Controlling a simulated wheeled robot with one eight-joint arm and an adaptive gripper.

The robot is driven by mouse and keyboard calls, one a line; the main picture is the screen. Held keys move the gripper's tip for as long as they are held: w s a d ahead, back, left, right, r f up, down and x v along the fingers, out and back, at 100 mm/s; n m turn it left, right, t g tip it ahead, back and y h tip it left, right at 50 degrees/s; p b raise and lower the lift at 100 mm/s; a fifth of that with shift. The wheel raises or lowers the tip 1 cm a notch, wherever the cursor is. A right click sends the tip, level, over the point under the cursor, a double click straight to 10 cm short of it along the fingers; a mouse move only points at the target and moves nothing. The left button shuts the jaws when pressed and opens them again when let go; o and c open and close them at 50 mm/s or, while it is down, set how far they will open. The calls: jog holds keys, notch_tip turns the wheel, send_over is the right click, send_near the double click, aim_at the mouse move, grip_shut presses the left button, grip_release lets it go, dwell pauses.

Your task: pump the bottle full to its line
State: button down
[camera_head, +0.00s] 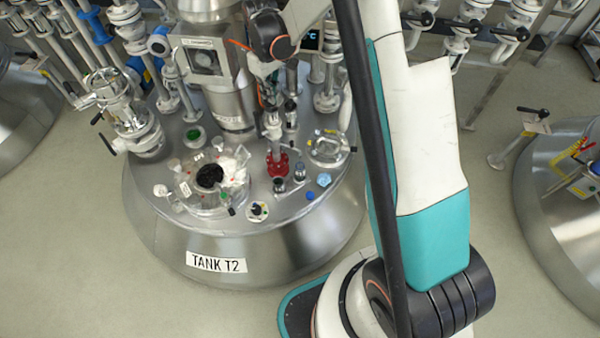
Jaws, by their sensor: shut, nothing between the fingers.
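The top of my arm ends over the tank lid, and my gripper (269,92) points down there, small and partly lost among fittings. It looks shut and empty, above a red flanged fitting (278,164) that stands on the lid. A thin grey stem rises from this red fitting towards my gripper; I cannot tell whether they touch. A small dark-topped vessel (299,172) stands right of the red fitting and may be the bottle. Its fill line and level are too small to see.
Pipes and valves crowd the back. Other tanks stand at both edges. The floor between is clear.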

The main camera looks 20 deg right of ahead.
jog(key=shift+f+b, duration=0.4)
jog(key=shift+f, duration=0.25)
jog(key=shift+r, duration=0.15)
jog(key=shift+r+p, duration=1.85)
jog(key=shift+r, duration=1)
jog(key=shift+f, duration=0.1)
jog(key=shift+f+b, duration=2.05)
jog(key=shift+f, duration=0.8)
jog(key=shift+r+p, duration=1.8)
jog(key=shift+r, duration=1.2)
